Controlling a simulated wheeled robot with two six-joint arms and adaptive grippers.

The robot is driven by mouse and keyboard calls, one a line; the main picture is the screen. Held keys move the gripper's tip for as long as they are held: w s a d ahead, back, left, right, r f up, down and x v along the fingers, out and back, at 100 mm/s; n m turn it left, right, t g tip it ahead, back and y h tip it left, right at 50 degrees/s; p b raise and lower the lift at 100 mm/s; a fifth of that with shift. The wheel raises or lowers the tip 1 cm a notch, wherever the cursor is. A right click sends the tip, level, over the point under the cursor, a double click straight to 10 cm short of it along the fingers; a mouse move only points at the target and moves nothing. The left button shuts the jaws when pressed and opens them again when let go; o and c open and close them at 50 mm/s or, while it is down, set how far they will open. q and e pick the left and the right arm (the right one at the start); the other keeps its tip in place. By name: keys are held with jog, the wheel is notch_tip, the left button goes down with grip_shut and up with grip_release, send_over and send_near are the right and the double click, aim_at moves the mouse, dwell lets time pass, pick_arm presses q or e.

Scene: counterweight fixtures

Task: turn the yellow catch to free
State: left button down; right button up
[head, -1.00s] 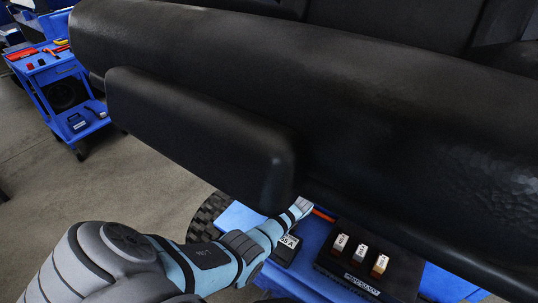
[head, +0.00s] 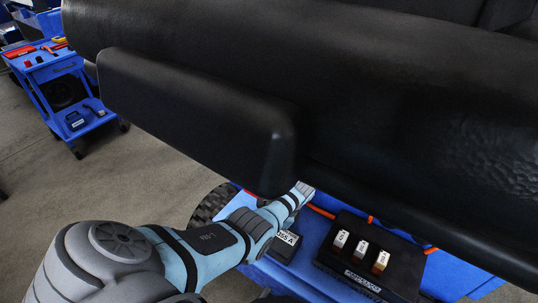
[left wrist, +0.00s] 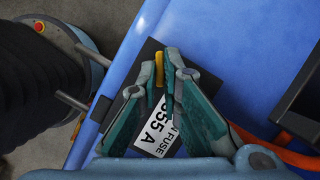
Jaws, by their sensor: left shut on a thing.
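The yellow catch (left wrist: 159,69) shows in the left wrist view as a small upright piece between the fingertips of my left gripper (left wrist: 160,72). The gripper is shut on it. Below the fingers is a dark box with a white label (left wrist: 155,130) reading "355 A" and part of "FUSE". In the head view my left gripper (head: 302,191) is at the edge of the large black padded form, which hides much of it, and the catch does not show there. The labelled dark box (head: 284,247) lies beside my forearm. My right gripper is not in view.
A black block with several labelled rocker-like pieces (head: 352,262) stands on the blue surface (head: 312,233). An orange strip (left wrist: 285,150) runs near the fingers. The large black padded form (head: 200,110) overhangs this area. A blue cart (head: 62,70) stands at the far left.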

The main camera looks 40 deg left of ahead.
pick_arm(q)
jog(key=c, duration=1.8)
grip_release()
jog(key=shift+o, duration=0.2)
jog(key=v, duration=1.2)
jog(key=shift+o, duration=0.4)
